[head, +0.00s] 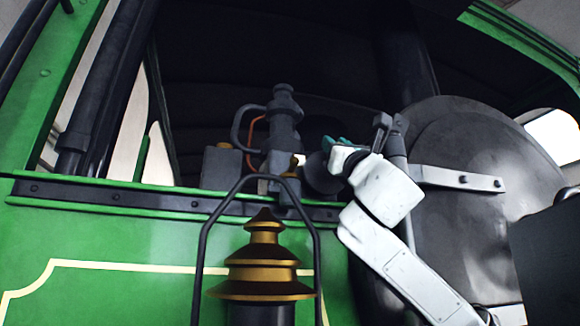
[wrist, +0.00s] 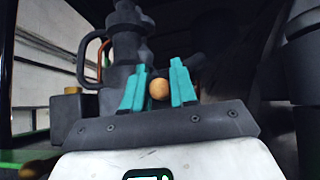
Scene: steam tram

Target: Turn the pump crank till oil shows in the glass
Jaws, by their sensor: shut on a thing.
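The dark grey pump (head: 283,128) stands on the ledge of the green tram, with a curved handle-like loop and a copper pipe on its left. It also shows in the wrist view (wrist: 127,45). In the wrist view my teal fingers (wrist: 159,88) are shut on a round wooden crank knob (wrist: 159,90). The crank arm behind the knob is hidden. I cannot make out the glass or any oil in it.
A brass-topped lantern (head: 262,274) with a black wire bail stands in front, below the pump. A small grey box (head: 222,168) with a brass cap is left of the pump. A large dark round door (head: 465,225) with a white strap is at the right.

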